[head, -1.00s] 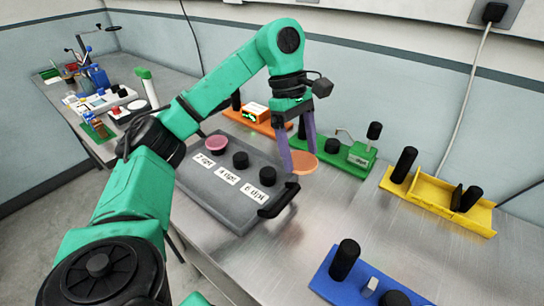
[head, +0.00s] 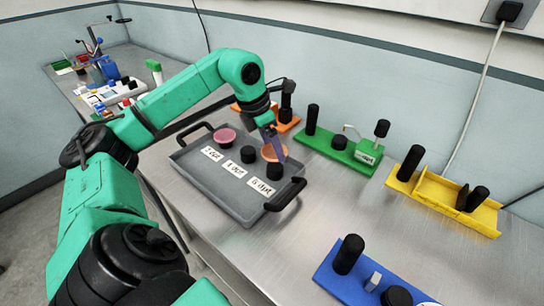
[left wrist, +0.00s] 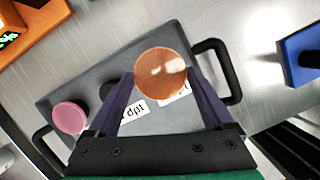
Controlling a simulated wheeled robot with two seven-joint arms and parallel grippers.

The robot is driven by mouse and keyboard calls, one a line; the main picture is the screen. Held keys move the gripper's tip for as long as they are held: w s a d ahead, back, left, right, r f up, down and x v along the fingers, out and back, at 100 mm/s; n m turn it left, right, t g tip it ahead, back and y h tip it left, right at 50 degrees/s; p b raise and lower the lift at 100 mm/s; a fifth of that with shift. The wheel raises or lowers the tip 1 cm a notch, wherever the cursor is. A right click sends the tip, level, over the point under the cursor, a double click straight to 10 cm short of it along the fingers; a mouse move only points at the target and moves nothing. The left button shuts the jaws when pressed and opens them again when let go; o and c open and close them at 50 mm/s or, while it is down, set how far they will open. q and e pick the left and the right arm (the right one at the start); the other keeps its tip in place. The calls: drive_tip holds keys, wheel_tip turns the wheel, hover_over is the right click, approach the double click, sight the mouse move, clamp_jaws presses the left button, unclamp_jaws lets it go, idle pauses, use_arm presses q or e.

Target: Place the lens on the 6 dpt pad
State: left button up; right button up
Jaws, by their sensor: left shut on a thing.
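My left gripper (head: 274,150) is shut on an orange round lens (head: 273,156). In the left wrist view the lens (left wrist: 161,74) sits between the two fingertips. It is above the grey tray (head: 210,180), close to the black 6 dpt pad (head: 274,172), which stands behind the 6 dpt label (head: 262,187). In the head view the lens appears just behind and above that pad; I cannot tell the exact gap. In the left wrist view the lens hides the pad. A pink lens (head: 225,135) rests on the left pad. My right gripper is not in view.
The middle pad (head: 248,154) is bare. The tray has a black handle (head: 287,195) at its right end. A green stand (head: 340,148), a yellow stand (head: 440,190) and a blue stand (head: 365,280) are to the right. Bare metal table lies between tray and stands.

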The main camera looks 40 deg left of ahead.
sight(270, 152)
use_arm(q)
wheel_tip(270, 152, down, 5)
drive_tip(key=shift+r, duration=0.15)
drive_tip(key=shift+b, duration=0.35)
drive_tip(key=o, duration=1.1)
drive_tip(key=p+v, duration=0.1)
drive_tip(key=v, duration=1.1)
